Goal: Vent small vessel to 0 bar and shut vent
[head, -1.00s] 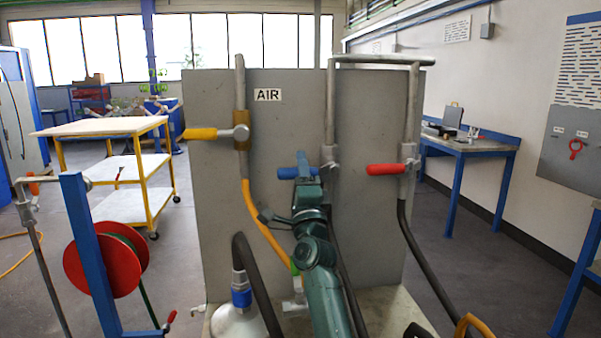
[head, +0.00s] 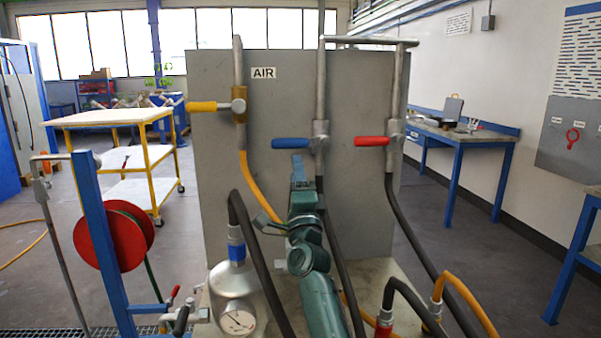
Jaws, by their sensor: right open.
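The small silver vessel (head: 234,288) with a blue collar (head: 236,250) stands at the lower middle in the head view. A black hose rises from its top. Its round gauge (head: 238,321) shows a needle, but the scale is too small to read. Left of the vessel is small pipework with a red lever (head: 175,292) and a black handle (head: 181,320); I cannot tell which is the vent. My right gripper (head: 298,166) is open and empty, in front of the grey panel (head: 215,150) and just below the blue valve handle (head: 290,143). My left gripper is out of view.
The panel also carries a yellow handle (head: 205,106) under the AIR sign (head: 263,73) and a red handle (head: 371,141). A red-collared fitting (head: 385,322) with hoses is at the lower right. A red hose reel (head: 103,241) on a blue post stands left.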

